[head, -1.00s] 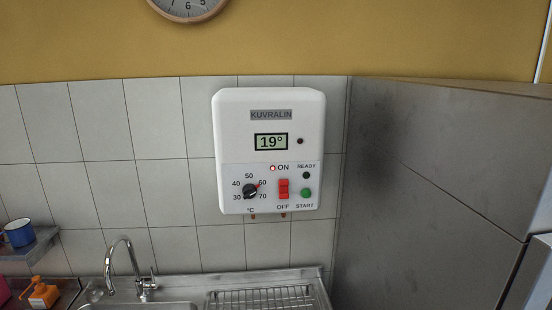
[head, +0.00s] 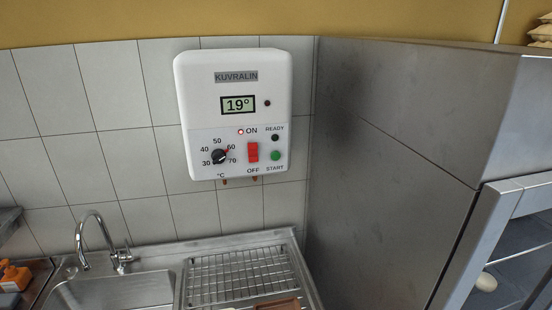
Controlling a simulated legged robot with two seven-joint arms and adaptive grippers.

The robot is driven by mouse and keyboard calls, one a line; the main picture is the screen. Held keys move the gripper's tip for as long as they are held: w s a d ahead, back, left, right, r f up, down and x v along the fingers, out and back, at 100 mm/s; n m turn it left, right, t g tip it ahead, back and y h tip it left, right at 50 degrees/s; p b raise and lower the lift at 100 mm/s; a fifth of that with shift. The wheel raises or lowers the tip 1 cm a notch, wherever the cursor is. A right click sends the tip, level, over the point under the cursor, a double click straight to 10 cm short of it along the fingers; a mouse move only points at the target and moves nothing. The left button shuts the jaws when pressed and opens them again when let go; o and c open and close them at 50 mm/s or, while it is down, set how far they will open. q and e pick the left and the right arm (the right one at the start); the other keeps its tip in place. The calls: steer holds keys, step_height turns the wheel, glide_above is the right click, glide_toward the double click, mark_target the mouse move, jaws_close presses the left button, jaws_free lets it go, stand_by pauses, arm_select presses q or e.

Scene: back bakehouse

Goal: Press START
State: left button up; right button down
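A white KUVRALIN water heater (head: 235,115) hangs on the tiled wall above the sink. Its green START button (head: 276,155) is at the lower right of the panel, below a dark READY light (head: 275,138). A red switch (head: 252,152) sits between the ON and OFF labels, with a small red light lit beside ON. The display (head: 238,104) reads 19°. Neither gripper shows in the head view.
Below are a sink (head: 110,291) with a curved tap (head: 98,235) and a wire draining rack (head: 240,275). A grey metal cabinet side (head: 390,165) stands close on the right of the heater. An orange bottle (head: 14,275) is at the lower left.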

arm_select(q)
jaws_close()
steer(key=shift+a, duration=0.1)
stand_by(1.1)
